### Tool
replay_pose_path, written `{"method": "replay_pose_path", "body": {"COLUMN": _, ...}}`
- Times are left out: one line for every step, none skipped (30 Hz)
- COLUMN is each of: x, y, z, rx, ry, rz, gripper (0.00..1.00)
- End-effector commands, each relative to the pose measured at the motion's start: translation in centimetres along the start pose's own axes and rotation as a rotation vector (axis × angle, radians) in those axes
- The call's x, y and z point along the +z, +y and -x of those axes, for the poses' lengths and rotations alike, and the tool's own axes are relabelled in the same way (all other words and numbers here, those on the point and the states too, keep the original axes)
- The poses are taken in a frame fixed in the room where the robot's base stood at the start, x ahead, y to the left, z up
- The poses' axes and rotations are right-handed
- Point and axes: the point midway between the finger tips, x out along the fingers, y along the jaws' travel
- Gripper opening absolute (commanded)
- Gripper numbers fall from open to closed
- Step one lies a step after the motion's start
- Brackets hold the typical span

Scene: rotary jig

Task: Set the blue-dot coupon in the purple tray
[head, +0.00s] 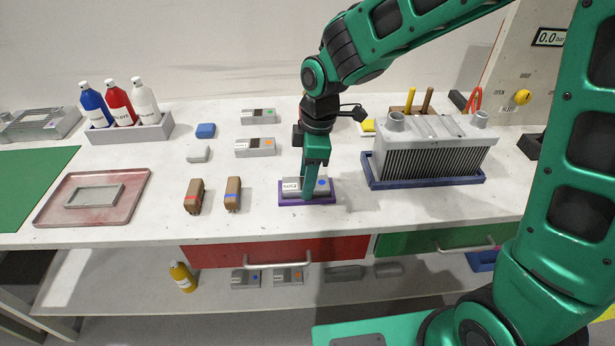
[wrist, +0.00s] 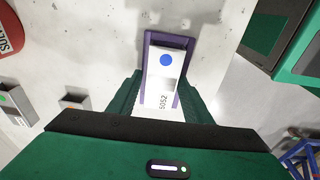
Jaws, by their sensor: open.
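The blue-dot coupon (head: 322,184) is a light grey block with a blue dot and a printed label. It lies in the purple tray (head: 330,201) near the front of the bench. In the wrist view the coupon (wrist: 165,70) sits inside the rim of the purple tray (wrist: 149,38), lengthwise along it. My gripper (head: 309,192) is low over the tray. In the wrist view my gripper (wrist: 160,90) is open, with one finger on each side of the coupon's near end. Whether the fingers touch the coupon cannot be told.
Two grey coupons (head: 256,147) lie behind the tray. Two brown blocks (head: 233,193) stand to its left. A finned metal unit (head: 436,150) in a blue tray (head: 467,178) stands close on the right. A pink tray (head: 130,190) is at far left.

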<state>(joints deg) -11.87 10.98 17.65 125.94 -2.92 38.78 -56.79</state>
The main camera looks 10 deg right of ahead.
Motion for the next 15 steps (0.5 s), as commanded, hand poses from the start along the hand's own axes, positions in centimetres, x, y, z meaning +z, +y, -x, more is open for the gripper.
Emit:
{"method": "replay_pose_path", "body": {"x": 0.1, "y": -1.2, "z": -1.1, "rx": -0.034, "ry": -0.007, "rz": 0.011, "gripper": 0.58}}
{"method": "replay_pose_path", "body": {"x": 0.1, "y": -1.2, "z": -1.2, "rx": -0.034, "ry": -0.006, "rz": 0.011, "gripper": 0.58}}
{"method": "replay_pose_path", "body": {"x": 0.0, "y": -1.2, "z": -1.2, "rx": -0.034, "ry": -0.006, "rz": 0.012, "gripper": 0.58}}
{"method": "replay_pose_path", "body": {"x": 0.0, "y": -1.2, "z": -1.1, "rx": -0.034, "ry": -0.006, "rz": 0.012, "gripper": 0.58}}
{"method": "replay_pose_path", "body": {"x": 0.0, "y": -1.3, "z": -1.1, "rx": -0.034, "ry": -0.006, "rz": 0.013, "gripper": 0.58}}
{"method": "replay_pose_path", "body": {"x": -0.1, "y": -1.2, "z": -0.9, "rx": -0.034, "ry": -0.005, "rz": 0.013, "gripper": 0.58}}
{"method": "replay_pose_path", "body": {"x": -0.1, "y": -1.2, "z": -0.8, "rx": -0.034, "ry": -0.005, "rz": 0.014, "gripper": 0.58}}
{"method": "replay_pose_path", "body": {"x": -0.1, "y": -1.2, "z": -0.6, "rx": -0.034, "ry": -0.005, "rz": 0.014, "gripper": 0.58}}
{"method": "replay_pose_path", "body": {"x": -0.2, "y": -1.2, "z": -0.2, "rx": -0.034, "ry": -0.005, "rz": 0.015, "gripper": 0.58}}
{"method": "replay_pose_path", "body": {"x": -0.2, "y": -1.2, "z": 0.2, "rx": -0.034, "ry": -0.005, "rz": 0.015, "gripper": 0.58}}
{"method": "replay_pose_path", "body": {"x": -0.2, "y": -1.2, "z": 0.7, "rx": -0.031, "ry": -0.004, "rz": 0.015, "gripper": 0.58}}
{"method": "replay_pose_path", "body": {"x": -0.2, "y": -1.4, "z": 1.6, "rx": -0.028, "ry": -0.004, "rz": 0.014, "gripper": 0.58}}
{"method": "replay_pose_path", "body": {"x": -0.2, "y": -1.4, "z": 2.3, "rx": -0.024, "ry": -0.004, "rz": 0.014, "gripper": 0.58}}
{"method": "replay_pose_path", "body": {"x": -0.2, "y": -1.5, "z": 3.0, "rx": -0.021, "ry": -0.004, "rz": 0.013, "gripper": 0.58}}
{"method": "replay_pose_path", "body": {"x": -0.2, "y": -1.6, "z": 4.0, "rx": -0.017, "ry": -0.004, "rz": 0.012, "gripper": 0.58}}
